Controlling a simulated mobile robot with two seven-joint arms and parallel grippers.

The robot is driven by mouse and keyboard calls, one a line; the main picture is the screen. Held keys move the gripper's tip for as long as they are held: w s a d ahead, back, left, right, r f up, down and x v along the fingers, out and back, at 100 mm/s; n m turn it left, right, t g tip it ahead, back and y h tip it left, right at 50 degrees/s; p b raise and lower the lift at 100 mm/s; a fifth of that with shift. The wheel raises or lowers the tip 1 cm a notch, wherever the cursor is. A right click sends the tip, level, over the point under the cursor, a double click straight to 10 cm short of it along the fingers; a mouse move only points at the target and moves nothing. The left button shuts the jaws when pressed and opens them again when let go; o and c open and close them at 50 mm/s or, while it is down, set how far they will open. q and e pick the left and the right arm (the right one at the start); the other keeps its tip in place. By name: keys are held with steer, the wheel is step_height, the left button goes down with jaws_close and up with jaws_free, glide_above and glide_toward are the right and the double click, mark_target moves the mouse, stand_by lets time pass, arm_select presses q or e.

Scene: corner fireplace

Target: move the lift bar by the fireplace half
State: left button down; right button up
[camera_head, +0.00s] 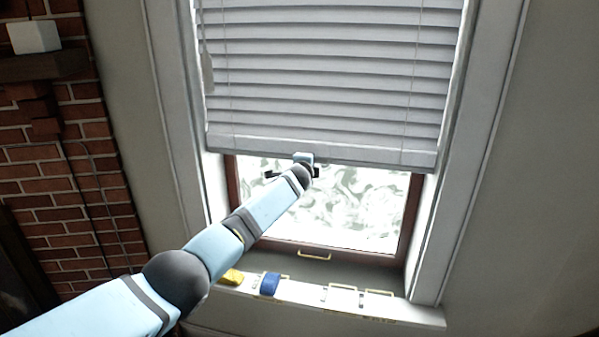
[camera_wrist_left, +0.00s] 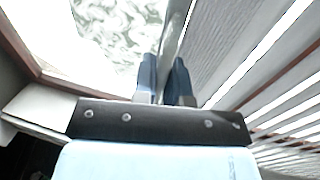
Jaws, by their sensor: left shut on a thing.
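The lift bar (camera_head: 375,153) is the pale bottom rail of a white slatted blind (camera_head: 330,70). The blind covers the upper part of the window, and bare glass shows below it. My left gripper (camera_head: 303,160) is at the rail, left of its middle. In the left wrist view, the two dark blue fingers of my left gripper (camera_wrist_left: 164,80) are close together on either side of the thin rail (camera_wrist_left: 177,35) and shut on it. The gripper and wrist hide a small part of the rail. My right gripper is not in view.
The brick fireplace (camera_head: 60,195) stands at the left, with a wooden mantel (camera_head: 40,66) and a white block (camera_head: 34,37). On the white sill (camera_head: 420,315) are a yellow object (camera_head: 232,277) and a blue object (camera_head: 270,284). A cord (camera_head: 204,40) hangs at the blind's left.

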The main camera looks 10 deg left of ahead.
arm_select(q)
steer(key=shift+r, duration=0.3)
steer(key=c, duration=1.2)
jaws_free()
steer(key=shift+f, duration=0.1)
steer(key=shift+s, duration=0.1)
steer(key=p+v, duration=0.1)
steer(key=v, duration=1.2)
steer(key=shift+s, duration=0.25)
